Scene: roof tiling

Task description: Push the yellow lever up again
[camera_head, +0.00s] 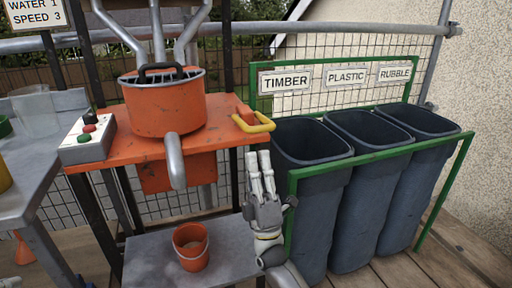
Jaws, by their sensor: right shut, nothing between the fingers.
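The yellow lever (255,123) is a looped handle at the right edge of the orange mixer table (106,155), beside an orange block. It sticks out to the right and lies about level. My right gripper (261,154) is just below the lever, with its fingers pointing up and close together, and nothing between them. A small gap seems to show between the fingertips and the lever. My left gripper is not in view.
An orange mixer drum (165,107) with a grey spout (174,160) stands on the table. An orange bucket (190,247) stands on a lower grey shelf (143,262). A control box (85,140) is at left. Three bins, the nearest marked timber (305,180), stand right in a green frame (380,152).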

